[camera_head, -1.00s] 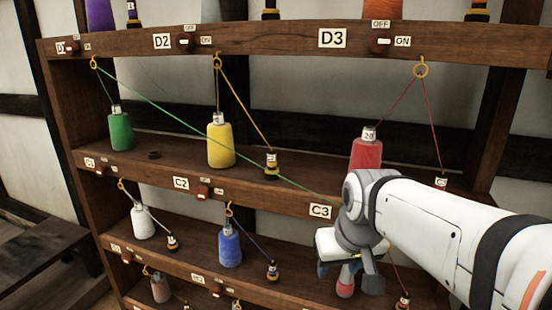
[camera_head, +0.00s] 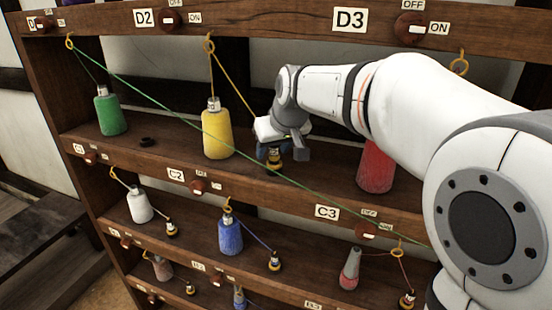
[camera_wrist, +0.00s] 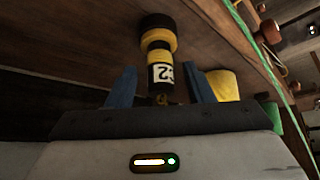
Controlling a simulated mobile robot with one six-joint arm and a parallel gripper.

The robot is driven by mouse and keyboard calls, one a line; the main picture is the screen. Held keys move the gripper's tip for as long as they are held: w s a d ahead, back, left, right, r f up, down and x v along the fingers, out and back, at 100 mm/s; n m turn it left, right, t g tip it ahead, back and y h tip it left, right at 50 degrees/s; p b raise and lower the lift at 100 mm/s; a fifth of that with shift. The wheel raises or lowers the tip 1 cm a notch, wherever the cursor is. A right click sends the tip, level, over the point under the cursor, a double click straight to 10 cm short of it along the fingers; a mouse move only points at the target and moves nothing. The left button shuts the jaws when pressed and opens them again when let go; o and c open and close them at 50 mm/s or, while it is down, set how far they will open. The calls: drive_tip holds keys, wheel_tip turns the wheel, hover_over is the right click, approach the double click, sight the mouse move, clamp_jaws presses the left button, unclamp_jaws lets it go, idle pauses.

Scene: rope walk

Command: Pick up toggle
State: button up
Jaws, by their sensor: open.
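In the wrist view my gripper (camera_wrist: 160,76) is open, with one blue finger on each side of the toggle's labelled end. I cannot tell whether either finger touches it.
A yellow cone (camera_head: 217,135) stands close left of my gripper. A green cord (camera_head: 170,119) runs diagonally across the front, near my gripper. A red cone (camera_head: 377,168) is partly behind my arm.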

drive_tip(key=shift+w+a+f, duration=0.2)
drive_tip(key=shift+w+f, duration=0.05)
drive_tip(key=shift+f, duration=0.35)
drive_tip(key=shift+c, duration=0.5)
clamp_jaws()
drive_tip(key=shift+r, duration=0.1)
